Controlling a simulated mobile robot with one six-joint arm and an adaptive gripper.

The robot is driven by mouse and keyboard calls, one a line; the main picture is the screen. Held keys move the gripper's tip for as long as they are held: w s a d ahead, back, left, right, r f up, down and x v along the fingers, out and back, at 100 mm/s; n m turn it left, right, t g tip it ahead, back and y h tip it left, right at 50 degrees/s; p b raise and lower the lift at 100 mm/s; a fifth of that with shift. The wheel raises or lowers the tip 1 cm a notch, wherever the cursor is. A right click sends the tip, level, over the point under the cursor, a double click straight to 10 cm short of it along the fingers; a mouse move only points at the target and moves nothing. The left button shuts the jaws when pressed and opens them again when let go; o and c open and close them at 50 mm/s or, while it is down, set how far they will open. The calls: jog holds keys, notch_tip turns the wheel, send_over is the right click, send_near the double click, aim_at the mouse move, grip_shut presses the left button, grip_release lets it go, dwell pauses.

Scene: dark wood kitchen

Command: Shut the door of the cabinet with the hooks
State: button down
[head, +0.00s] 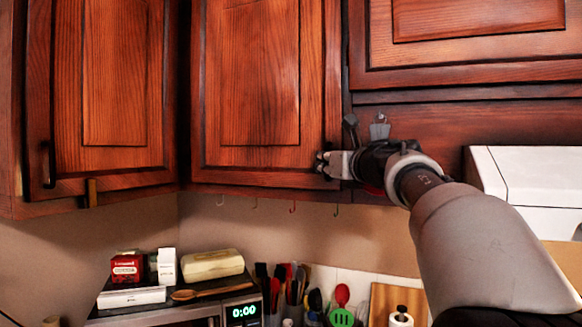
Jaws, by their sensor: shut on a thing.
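The cabinet with the hooks is the middle wall cabinet, and its dark red wood door (245,85) has a raised centre panel. Several small hooks (292,208) hang under its bottom edge. My gripper (322,165) reaches in from the right to the door's lower right corner. It is shut on the door handle, which is mostly hidden behind the fingers. The door looks close to the cabinet front. A dark line runs along its right edge, and I cannot tell whether a small gap is left there.
A corner cabinet (110,80) with a dark handle stands at left. Another cabinet door (480,20) is at upper right, above a white appliance (535,185). Below are a microwave (243,312) with boxes on top, utensils (290,285) and a wooden board (390,300).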

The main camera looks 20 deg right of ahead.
jog(key=shift+d+r, duration=0.1)
jog(key=shift+r, duration=0.1)
jog(key=c, duration=2.1)
grip_release()
jog(key=shift+o, duration=0.5)
jog(key=shift+d+f, duration=0.1)
jog(key=shift+d, duration=0.1)
